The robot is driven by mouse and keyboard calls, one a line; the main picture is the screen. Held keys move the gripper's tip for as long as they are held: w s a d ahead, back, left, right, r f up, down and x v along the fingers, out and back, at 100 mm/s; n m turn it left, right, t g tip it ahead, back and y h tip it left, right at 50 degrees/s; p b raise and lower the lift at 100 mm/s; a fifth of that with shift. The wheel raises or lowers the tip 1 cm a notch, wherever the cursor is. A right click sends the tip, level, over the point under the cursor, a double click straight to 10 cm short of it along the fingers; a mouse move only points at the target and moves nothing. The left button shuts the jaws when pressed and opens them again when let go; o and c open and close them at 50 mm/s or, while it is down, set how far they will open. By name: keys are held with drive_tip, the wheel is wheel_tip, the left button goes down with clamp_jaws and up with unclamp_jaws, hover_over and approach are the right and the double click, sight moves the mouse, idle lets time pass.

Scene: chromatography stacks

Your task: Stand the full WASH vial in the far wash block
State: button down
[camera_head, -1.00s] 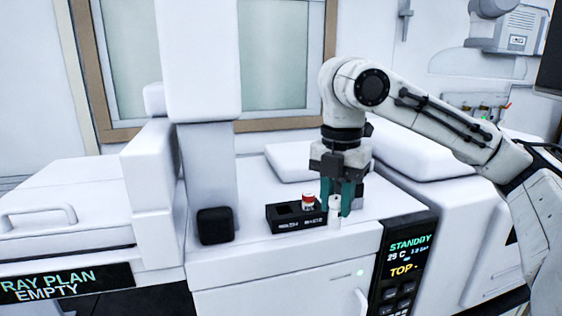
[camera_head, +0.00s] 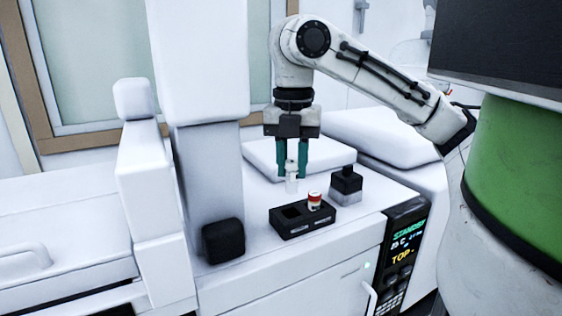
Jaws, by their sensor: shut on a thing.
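My gripper (camera_head: 292,172) has its teal fingers shut on a small pale vial (camera_head: 291,184) with a whitish top. It holds the vial upright, in the picture just above the left part of a black block (camera_head: 305,224). I cannot read a label on the vial or tell its fill. The block has an open, empty-looking slot at its left. A vial with a red and white cap (camera_head: 314,200) stands in its right slot. The block's front lettering is too small to read, and whether the held vial is over the slot or behind it is unclear.
The instrument display (camera_head: 402,250) is at the front right.

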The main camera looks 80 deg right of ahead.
sight(292, 195)
drive_tip(key=shift+w+f+b, duration=0.1)
drive_tip(key=shift+f+b, duration=1.85)
drive_tip(key=shift+f, duration=0.1)
drive_tip(key=shift+d+r+p, duration=0.1)
drive_tip(key=shift+p, duration=0.55)
drive_tip(key=shift+f, duration=0.3)
drive_tip(key=shift+f+b, duration=0.8)
drive_tip(key=shift+f, duration=0.25)
drive_tip(key=shift+f, duration=0.25)
drive_tip(key=shift+f, duration=0.4)
drive_tip(key=shift+c, duration=2)
unclamp_jaws()
